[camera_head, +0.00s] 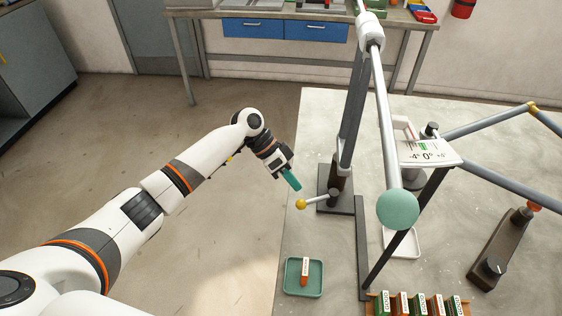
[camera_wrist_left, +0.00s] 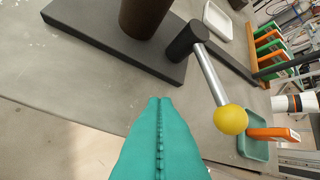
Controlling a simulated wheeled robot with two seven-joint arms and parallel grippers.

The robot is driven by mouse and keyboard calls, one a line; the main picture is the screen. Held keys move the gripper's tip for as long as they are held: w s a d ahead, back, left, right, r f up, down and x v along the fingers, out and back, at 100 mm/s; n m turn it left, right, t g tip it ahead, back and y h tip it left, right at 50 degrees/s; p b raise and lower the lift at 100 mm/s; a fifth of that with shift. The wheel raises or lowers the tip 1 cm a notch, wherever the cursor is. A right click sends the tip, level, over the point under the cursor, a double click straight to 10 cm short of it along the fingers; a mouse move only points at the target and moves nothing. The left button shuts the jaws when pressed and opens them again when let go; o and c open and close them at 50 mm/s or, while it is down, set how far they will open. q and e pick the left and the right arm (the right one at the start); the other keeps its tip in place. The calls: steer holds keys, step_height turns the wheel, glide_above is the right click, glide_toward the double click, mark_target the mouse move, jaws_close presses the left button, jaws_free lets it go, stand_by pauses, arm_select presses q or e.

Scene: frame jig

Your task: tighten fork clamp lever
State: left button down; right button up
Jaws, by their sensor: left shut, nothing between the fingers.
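The clamp lever (camera_head: 317,200) is a short metal rod with a yellow ball knob (camera_head: 301,204). It joins a dark pivot (camera_head: 334,195) at the foot of the jig post and sticks out to the left. In the left wrist view the lever (camera_wrist_left: 210,75) and its yellow knob (camera_wrist_left: 230,120) are right of my fingers. My left gripper (camera_head: 296,186) has teal fingers, shut and empty, just above and left of the knob in the head view. The fingers (camera_wrist_left: 157,102) show closed together in the wrist view, apart from the lever. My right gripper is not in view.
A green tray (camera_head: 291,277) with an orange-and-white tag sits in front. A rack (camera_head: 420,303) of tags stands at the front edge. A long tube with a green ball end (camera_head: 398,209) and an angle scale plate (camera_head: 430,152) stand to the right.

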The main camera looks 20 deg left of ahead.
arm_select(q)
steer(key=s+d, duration=0.1)
steer(key=s+d+r+p, duration=0.1)
steer(key=shift+s+d, duration=0.1)
steer(key=shift+s, duration=0.2)
steer(key=shift+s+d, duration=0.1)
steer(key=shift+s, duration=0.05)
steer(key=shift+d+p, duration=0.1)
steer(key=shift+p, duration=0.3)
steer(key=shift+s+r, duration=0.1)
steer(key=shift+s, duration=0.05)
steer(key=shift+s+d+n+t+p, duration=0.1)
steer(key=shift+n+t+p, duration=0.2)
steer(key=shift+p, duration=0.05)
